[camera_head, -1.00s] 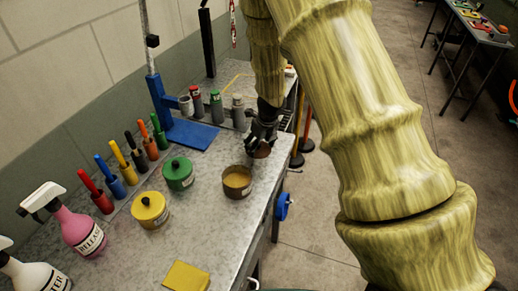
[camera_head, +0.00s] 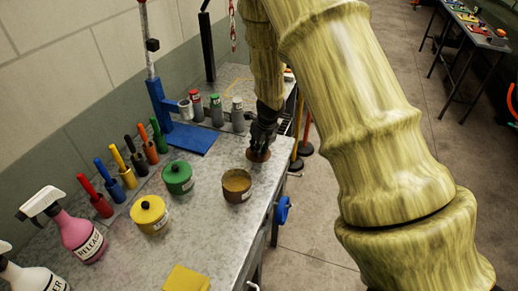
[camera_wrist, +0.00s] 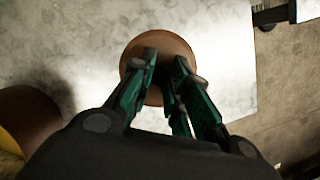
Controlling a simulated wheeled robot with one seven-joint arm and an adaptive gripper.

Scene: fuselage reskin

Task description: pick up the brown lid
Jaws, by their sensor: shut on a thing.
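The brown lid (camera_head: 258,155) is a round disc at the workbench's right edge, behind the open brown tin. My gripper (camera_head: 262,138) is over it, fingers pointing down, shut on the lid's middle. In the wrist view the lid (camera_wrist: 158,62) shows as a brown disc beneath the fingers of my gripper (camera_wrist: 166,78). Its knob is hidden between the fingers. I cannot tell whether the lid touches the bench or hangs just above it. The open brown tin (camera_head: 237,187) stands in front, and part of it shows at left in the wrist view (camera_wrist: 25,115).
A green tin (camera_head: 178,177) and a yellow tin (camera_head: 149,214) stand left on the workbench (camera_head: 210,235). Several coloured-handled tools, spray bottles and a blue stand (camera_head: 190,137) line the wall side. A yellow cloth (camera_head: 186,279) lies in front. Open floor is to the right.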

